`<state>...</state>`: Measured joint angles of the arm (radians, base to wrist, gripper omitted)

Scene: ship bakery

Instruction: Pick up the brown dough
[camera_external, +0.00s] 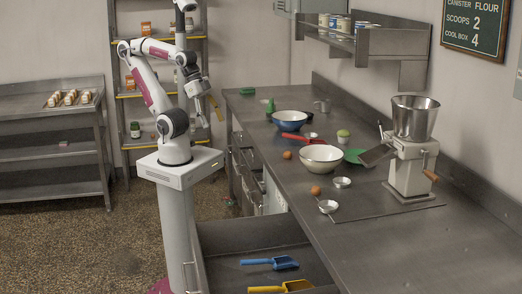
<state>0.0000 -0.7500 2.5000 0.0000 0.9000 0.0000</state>
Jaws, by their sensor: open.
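Two small rounded brown lumps lie on the steel counter (270,104). One brown lump (314,190) is near the front, beside a small metal cup. The other brown lump (287,154) is farther back, left of the white bowl. I cannot tell from this view whether either is the brown dough or an egg. My gripper (214,106) is small in the picture, left of the counter's far end. It is apart from both lumps and is open, with nothing visible in it.
A white bowl (320,159), a blue bowl (292,118), a red scoop (302,138) and a metal cup (342,182) stand close to the lumps. A mill (411,158) is at the right. Blue (270,262) and yellow (281,287) scoops lie lower. The front counter is clear.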

